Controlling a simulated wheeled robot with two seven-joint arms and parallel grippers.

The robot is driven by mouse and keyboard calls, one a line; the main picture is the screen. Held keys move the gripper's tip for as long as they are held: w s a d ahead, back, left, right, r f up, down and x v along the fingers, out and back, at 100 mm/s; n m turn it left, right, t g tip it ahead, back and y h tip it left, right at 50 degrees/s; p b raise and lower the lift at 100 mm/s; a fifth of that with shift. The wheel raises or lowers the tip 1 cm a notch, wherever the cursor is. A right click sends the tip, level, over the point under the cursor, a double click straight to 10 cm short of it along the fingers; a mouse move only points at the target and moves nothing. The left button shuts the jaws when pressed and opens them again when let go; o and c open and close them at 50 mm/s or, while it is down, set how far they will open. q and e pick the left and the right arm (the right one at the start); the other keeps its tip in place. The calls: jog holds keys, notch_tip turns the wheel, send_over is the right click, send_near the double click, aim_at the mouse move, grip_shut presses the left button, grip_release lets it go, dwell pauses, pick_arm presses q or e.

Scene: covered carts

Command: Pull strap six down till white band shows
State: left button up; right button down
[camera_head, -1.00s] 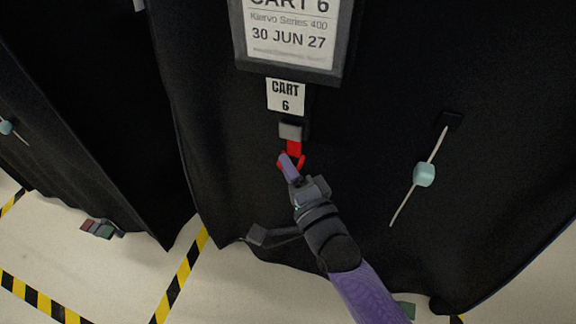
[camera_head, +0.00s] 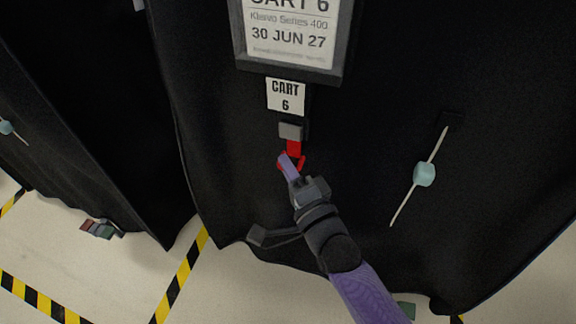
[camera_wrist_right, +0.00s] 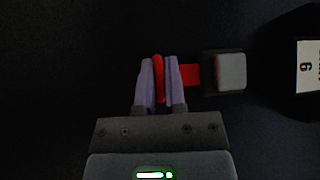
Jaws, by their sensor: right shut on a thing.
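The red strap (camera_head: 293,147) hangs from a grey buckle (camera_head: 290,131) below the "CART 6" tag (camera_head: 286,96) on the black cover. My right gripper (camera_head: 291,165) is shut on the red loop at the strap's lower end. In the right wrist view, the two purple fingers of my right gripper (camera_wrist_right: 159,80) hold the red loop (camera_wrist_right: 158,67) between them. A short red length of strap (camera_wrist_right: 189,75) shows between the fingers and the buckle (camera_wrist_right: 230,71). No white band shows on the visible strap. My left gripper is not in view.
A framed cart sign (camera_head: 292,38) hangs above the tag. A pale cord with a light blue bead (camera_head: 424,174) hangs to the right. Another black-covered cart (camera_head: 80,110) stands at the left. Yellow and black tape (camera_head: 183,272) marks the pale floor.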

pick_arm(q)
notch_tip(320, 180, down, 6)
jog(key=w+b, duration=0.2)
jog(key=b, duration=0.5)
pick_arm(e)
notch_tip(320, 180, down, 11)
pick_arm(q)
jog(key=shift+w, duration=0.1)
pick_arm(e)
jog(key=shift+r, duration=0.1)
jog(key=c, duration=0.7)
grip_release()
jog(key=shift+r, duration=0.1)
pick_arm(q)
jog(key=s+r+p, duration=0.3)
jog(key=p, duration=0.1)
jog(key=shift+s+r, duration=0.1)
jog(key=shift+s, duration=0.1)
pick_arm(e)
jog(key=v, duration=1)
